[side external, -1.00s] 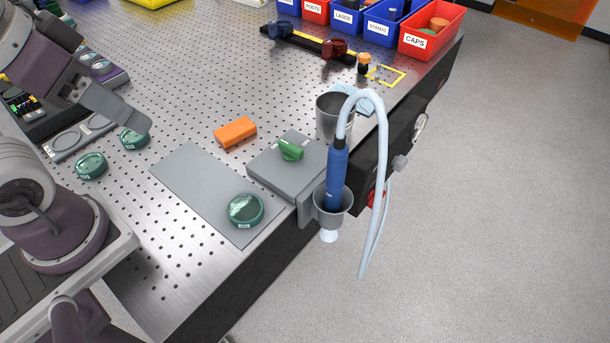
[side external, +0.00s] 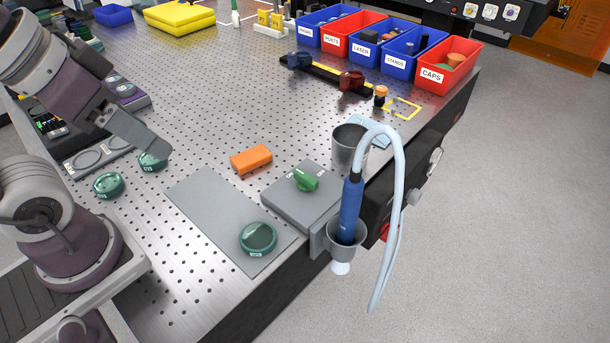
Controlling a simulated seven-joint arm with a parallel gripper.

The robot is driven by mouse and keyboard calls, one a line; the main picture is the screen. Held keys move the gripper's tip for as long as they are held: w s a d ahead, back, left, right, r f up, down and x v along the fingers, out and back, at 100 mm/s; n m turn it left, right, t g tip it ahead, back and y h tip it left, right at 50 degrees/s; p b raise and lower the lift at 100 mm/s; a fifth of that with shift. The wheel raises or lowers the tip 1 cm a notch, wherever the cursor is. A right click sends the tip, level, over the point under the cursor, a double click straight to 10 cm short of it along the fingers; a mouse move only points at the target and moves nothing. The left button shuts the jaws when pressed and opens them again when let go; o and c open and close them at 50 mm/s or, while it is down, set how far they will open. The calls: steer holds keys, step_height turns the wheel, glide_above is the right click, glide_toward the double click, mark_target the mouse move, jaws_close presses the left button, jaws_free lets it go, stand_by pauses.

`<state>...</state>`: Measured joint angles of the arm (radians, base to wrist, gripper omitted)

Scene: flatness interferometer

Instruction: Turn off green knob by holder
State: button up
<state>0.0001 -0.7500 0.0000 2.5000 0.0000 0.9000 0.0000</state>
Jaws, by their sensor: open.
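The green knob (side external: 306,180) sits on top of a flat grey box (side external: 325,201) near the table's edge. Its grip bar lies at a slant. The holder is a grey metal cup (side external: 334,253) fixed at the table edge, just right of and below the box. A blue-handled tool (side external: 350,207) with a pale hose stands in it. My gripper (side external: 160,148) is at the left, far from the knob, over a green-rimmed round disc (side external: 151,163). It is open, seen from the side, and nothing shows between its fingers.
An orange block (side external: 251,158) lies left of the box. A green-rimmed disc (side external: 258,239) lies on a grey plate (side external: 213,210) in front. A grey cup (side external: 346,149) stands behind the box, and a pale hose (side external: 398,190) arches beside it. Perforated table is clear between gripper and block.

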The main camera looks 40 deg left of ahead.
steer(key=shift+w+d, duration=0.1)
steer(key=shift+w, duration=0.05)
steer(key=c, duration=0.3)
steer(key=n+g+h, duration=0.5)
steer(key=n+g, duration=0.1)
steer(key=n, duration=1.2)
glide_above(306, 175)
steer(key=a, duration=0.3)
step_height(306, 175, down, 12)
steer(key=x, duration=0.5)
steer(key=shift+f, duration=0.45)
steer(key=shift+d+f+y, duration=0.15)
steer(key=shift+f+y, duration=0.15)
steer(key=shift+f, duration=0.2)
jaws_close()
